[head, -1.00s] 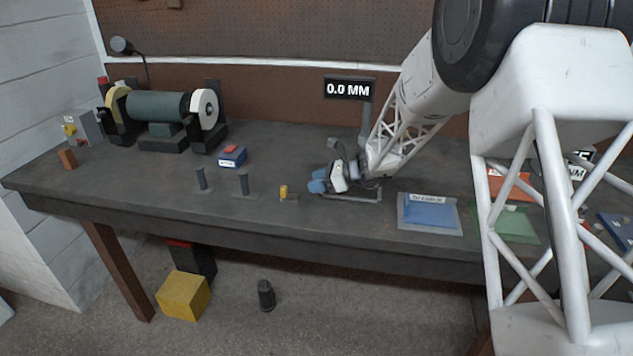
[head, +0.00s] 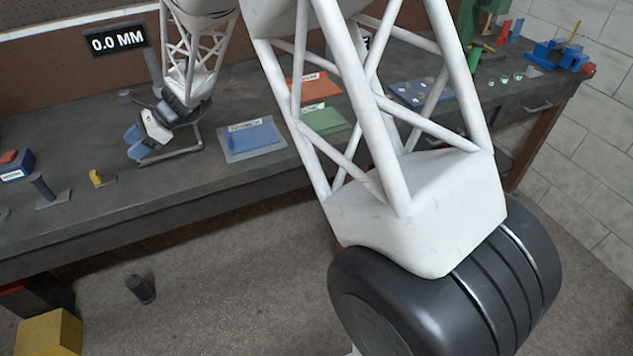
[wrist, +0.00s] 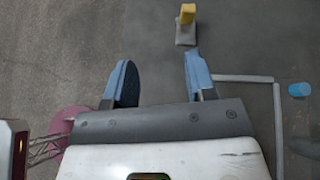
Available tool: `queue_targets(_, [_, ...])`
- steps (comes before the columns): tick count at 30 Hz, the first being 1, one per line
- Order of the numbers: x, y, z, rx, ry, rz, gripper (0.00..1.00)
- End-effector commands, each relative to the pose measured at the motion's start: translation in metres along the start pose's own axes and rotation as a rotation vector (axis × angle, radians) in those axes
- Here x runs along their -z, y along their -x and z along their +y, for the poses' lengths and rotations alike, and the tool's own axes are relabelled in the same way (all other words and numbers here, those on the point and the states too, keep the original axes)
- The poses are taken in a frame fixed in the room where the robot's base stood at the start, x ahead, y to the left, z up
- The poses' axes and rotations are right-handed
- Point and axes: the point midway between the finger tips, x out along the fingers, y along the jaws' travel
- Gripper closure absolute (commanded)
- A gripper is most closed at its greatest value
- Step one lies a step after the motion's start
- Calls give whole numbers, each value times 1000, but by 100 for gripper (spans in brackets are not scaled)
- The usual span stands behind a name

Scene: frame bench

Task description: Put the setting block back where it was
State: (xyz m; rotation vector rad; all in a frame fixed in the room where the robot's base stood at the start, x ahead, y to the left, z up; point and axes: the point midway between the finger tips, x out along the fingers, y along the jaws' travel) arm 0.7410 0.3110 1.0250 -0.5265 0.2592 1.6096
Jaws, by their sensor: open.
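My gripper (head: 133,143) is low over the bench, beside a thin grey metal frame (head: 172,157) under the 0.0 MM display. In the wrist view its two blue fingers (wrist: 160,82) are apart, with only bare grey surface between them. A small yellow piece on a grey base (head: 97,178) stands on the bench to the left of the gripper. It also shows in the wrist view (wrist: 187,14), beyond the fingertips and apart from them. No part is labelled legibly as the setting block, so I cannot tell which thing it is.
The 0.0 MM display (head: 117,41) stands behind the gripper. A blue mat (head: 252,137) and a green mat (head: 324,119) lie to its right. A dark post (head: 42,187) and a blue box (head: 16,166) are at left. A blue cylinder (wrist: 299,89) shows in the wrist view.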

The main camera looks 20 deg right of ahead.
Motion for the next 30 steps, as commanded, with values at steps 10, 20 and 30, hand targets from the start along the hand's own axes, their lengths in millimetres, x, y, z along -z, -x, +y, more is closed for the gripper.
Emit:
queue_targets(10, [-33, 80, 78, -79, 291, 175, 49])
queue_targets(20, [-50, 149, 158, -174, 560, 348, 49])
queue_targets(30, [-53, 210, 244, -299, 816, 531, 49])
